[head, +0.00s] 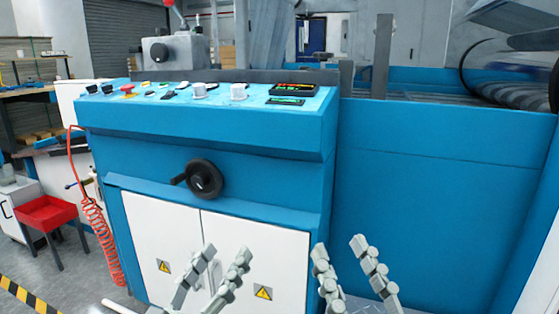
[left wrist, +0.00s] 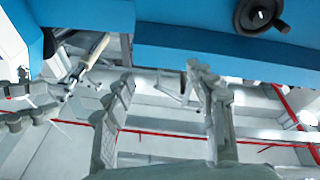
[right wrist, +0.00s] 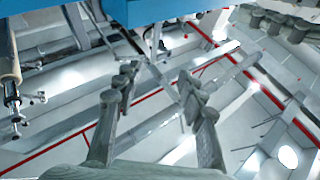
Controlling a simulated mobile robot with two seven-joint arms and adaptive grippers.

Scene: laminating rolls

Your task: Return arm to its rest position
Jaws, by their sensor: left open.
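My left gripper (head: 226,252) points up at the bottom of the head view, in front of the white cabinet doors. Its fingers are apart and nothing shows between them, also in the left wrist view (left wrist: 160,74). My right gripper (head: 339,246) stands to its right, in front of the blue machine's lower side. Its fingers are spread and empty, as the right wrist view (right wrist: 157,74) also shows. The two grippers are apart from each other. Most of both arms lies outside the head view.
A blue machine (head: 430,170) fills the view ahead, with a control panel (head: 215,92), a black handwheel (head: 205,178) and white doors (head: 255,240). A coiled orange hose (head: 97,225) hangs at its left.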

